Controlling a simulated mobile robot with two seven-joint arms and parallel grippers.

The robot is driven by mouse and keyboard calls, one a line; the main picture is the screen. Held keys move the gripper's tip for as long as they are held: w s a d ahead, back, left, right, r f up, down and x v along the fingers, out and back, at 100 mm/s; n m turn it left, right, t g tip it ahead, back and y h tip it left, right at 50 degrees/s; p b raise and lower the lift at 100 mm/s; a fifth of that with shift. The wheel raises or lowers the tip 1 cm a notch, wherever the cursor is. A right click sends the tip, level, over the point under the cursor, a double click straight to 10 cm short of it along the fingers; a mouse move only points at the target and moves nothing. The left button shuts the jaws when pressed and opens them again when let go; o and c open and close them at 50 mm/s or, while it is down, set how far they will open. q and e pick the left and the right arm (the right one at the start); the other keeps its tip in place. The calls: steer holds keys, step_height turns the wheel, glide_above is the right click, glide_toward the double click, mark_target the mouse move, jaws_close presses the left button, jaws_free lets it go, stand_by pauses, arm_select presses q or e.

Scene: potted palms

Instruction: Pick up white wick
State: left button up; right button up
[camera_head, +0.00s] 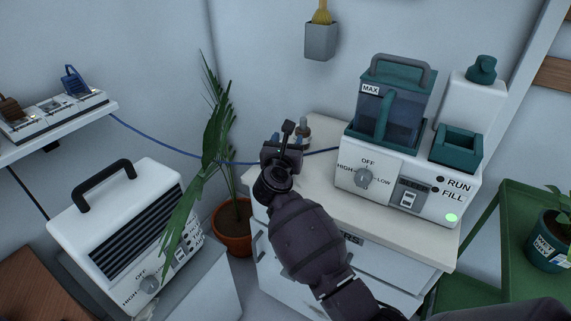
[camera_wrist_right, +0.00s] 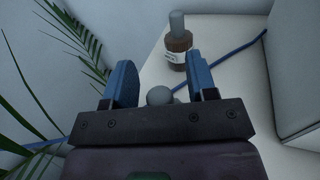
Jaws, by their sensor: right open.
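My right gripper (camera_head: 283,143) reaches over the back left corner of the white cabinet top. Its blue fingers also show in the right wrist view (camera_wrist_right: 160,78), spread apart. A rounded grey knob (camera_wrist_right: 160,96) shows between the finger bases; I cannot tell whether it is the white wick or part of something else. I see nothing else that is clearly a white wick. A small brown bottle (camera_wrist_right: 178,47) with a grey top stands just beyond the right-hand finger. It is partly hidden behind the gripper in the head view (camera_head: 304,131). My left gripper is out of view.
A white machine with a green tank (camera_head: 392,115) fills the right of the cabinet top (camera_head: 400,222). A potted palm (camera_head: 232,226) stands left of the cabinet, its leaves close to my gripper. A white heater (camera_head: 120,225) is at left. A blue cable (camera_head: 170,147) runs behind.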

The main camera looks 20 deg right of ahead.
jaws_close()
steer(key=shift+r, duration=0.1)
